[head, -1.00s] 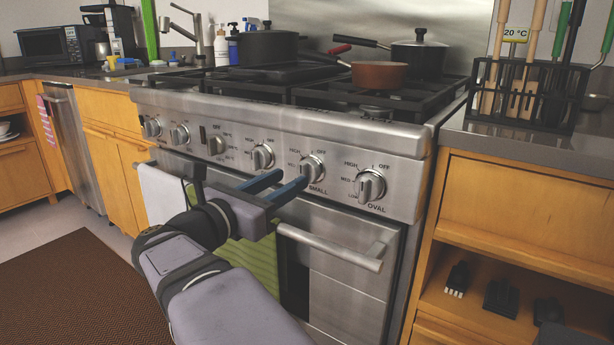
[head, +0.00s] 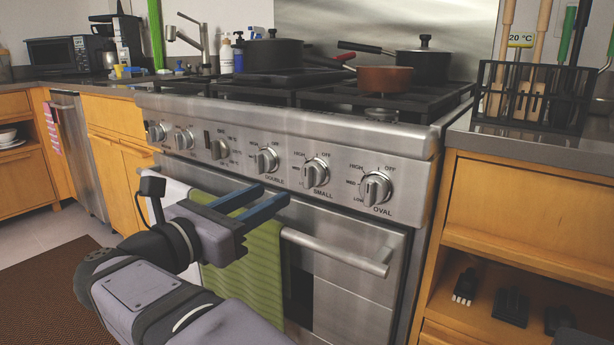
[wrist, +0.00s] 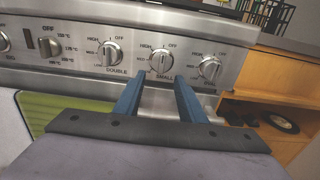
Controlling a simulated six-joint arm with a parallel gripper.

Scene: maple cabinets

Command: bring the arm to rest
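My gripper (head: 264,200) is in front of the stove (head: 300,130), a little below its row of knobs. Its two blue fingers are apart with nothing between them, and they point at the front panel. In the wrist view the fingers (wrist: 158,92) reach up toward the knob marked SMALL (wrist: 162,60); this knob also shows in the head view (head: 315,173), right of and above the fingertips. The fingertips look apart from the knob. My arm comes in from the bottom of the head view.
The oven handle (head: 335,252) and a green towel (head: 250,265) are close below my gripper. An orange-brown pan (head: 382,79) and dark pots stand on the stove top. A utensil rack (head: 530,95) stands on the right counter. Open floor lies at the left.

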